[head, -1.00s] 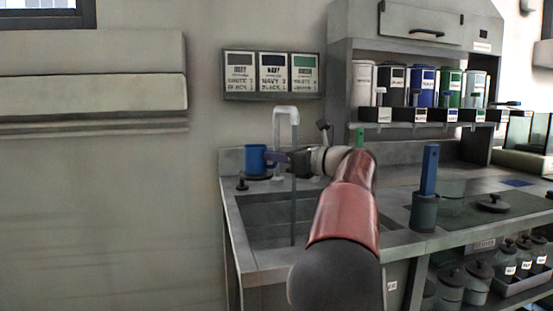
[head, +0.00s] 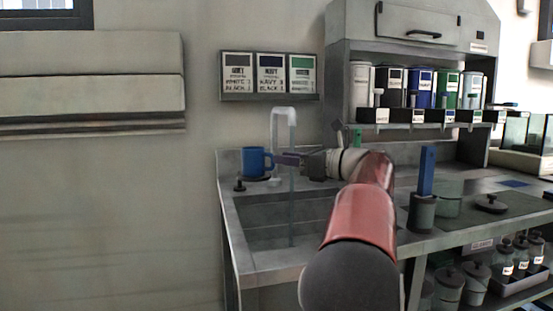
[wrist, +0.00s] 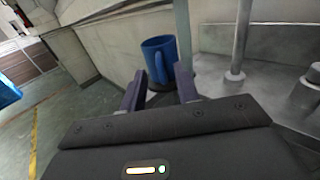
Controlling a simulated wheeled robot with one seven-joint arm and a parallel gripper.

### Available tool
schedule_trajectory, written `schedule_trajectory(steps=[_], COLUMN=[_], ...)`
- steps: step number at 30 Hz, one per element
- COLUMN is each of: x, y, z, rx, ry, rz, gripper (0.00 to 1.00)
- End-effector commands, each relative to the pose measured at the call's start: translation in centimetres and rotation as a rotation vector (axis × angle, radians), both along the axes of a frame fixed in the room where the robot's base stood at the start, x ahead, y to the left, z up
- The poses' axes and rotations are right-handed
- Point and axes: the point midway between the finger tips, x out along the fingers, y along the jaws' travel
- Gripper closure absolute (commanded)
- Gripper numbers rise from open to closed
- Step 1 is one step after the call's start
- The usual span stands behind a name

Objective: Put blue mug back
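The blue mug (head: 256,162) stands upright on a dark round base at the back left corner of the sink counter. Its handle faces my gripper (head: 281,160), which is just to its right with a small gap between them. In the wrist view, the mug (wrist: 158,52) stands beyond the fingertips of my gripper (wrist: 160,76). The two fingers are apart with nothing held between them. The mug's dark base (wrist: 157,90) shows partly below it.
The white faucet (head: 284,112) rises close to my gripper, over the sink basin (head: 285,219). A small dark knob (head: 239,186) stands in front of the mug. A dark holder with a blue-handled tool (head: 426,172) stands on the right counter.

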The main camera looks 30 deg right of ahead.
Motion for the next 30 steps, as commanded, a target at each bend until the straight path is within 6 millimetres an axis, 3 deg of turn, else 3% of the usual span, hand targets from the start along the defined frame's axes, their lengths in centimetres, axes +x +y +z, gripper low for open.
schedule_trajectory(steps=[3,9,30], x=[-1.7,-2.9,-3.0], y=[-1.0,-1.6,-1.6], z=[0.0,0.0,0.0], rx=[0.0,0.0,0.0], ry=[0.0,0.001,0.001], rz=[-0.003,0.0,0.001], gripper=[0.69,0.69,0.69])
